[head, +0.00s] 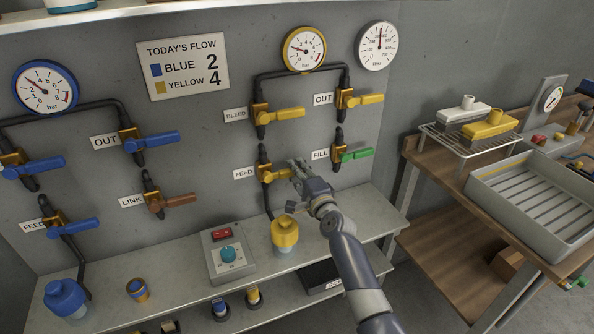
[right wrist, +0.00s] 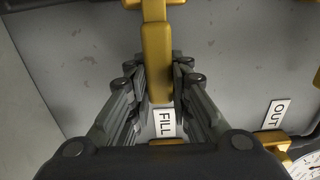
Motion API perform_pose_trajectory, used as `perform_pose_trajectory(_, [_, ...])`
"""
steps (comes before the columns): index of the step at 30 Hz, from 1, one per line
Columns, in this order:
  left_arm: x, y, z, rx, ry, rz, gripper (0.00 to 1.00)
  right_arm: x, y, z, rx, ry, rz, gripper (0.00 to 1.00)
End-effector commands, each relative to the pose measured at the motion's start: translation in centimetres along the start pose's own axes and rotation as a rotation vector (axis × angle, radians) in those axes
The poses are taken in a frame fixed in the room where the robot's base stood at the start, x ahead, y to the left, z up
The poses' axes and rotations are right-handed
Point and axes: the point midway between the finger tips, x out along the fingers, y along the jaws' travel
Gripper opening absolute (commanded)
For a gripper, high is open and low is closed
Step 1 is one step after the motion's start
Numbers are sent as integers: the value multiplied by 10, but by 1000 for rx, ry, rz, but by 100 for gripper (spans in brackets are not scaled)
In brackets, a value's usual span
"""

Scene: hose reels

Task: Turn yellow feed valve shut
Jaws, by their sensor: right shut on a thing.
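The yellow feed valve (head: 264,172) is on the grey wall panel beside a FEED label. Its yellow lever (head: 279,175) points right, roughly level. My right gripper (head: 296,168) is at the free end of this lever. In the right wrist view the lever (right wrist: 157,62) runs down between the two fingers of my right gripper (right wrist: 160,85), which is shut on it. My left gripper is not in view.
Above are the yellow BLEED lever (head: 289,113) and OUT lever (head: 368,99). The green FILL lever (head: 356,155) is close on the right. A yellow-capped bottle (head: 285,233) and a control box (head: 228,253) stand on the shelf below.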

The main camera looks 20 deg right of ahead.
Motion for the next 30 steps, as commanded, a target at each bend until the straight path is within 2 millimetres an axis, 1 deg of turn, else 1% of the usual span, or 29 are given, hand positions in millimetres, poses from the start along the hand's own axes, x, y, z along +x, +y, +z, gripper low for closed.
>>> perform_pose_trajectory(11, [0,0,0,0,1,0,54,0,1,0,14,-1,1,0])
perform_pose_trajectory(12, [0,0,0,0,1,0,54,0,1,0,15,-1,1,21])
perform_pose_trajectory(15, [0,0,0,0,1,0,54,0,1,0,13,-1,1,40])
perform_pose_trajectory(25, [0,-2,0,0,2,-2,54,-1,1,0,9,-1,1,40])
perform_pose_trajectory(28, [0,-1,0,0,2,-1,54,-5,1,0,9,-1,1,40])
perform_pose_trajectory(30, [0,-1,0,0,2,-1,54,-11,2,1,10,-1,1,40])
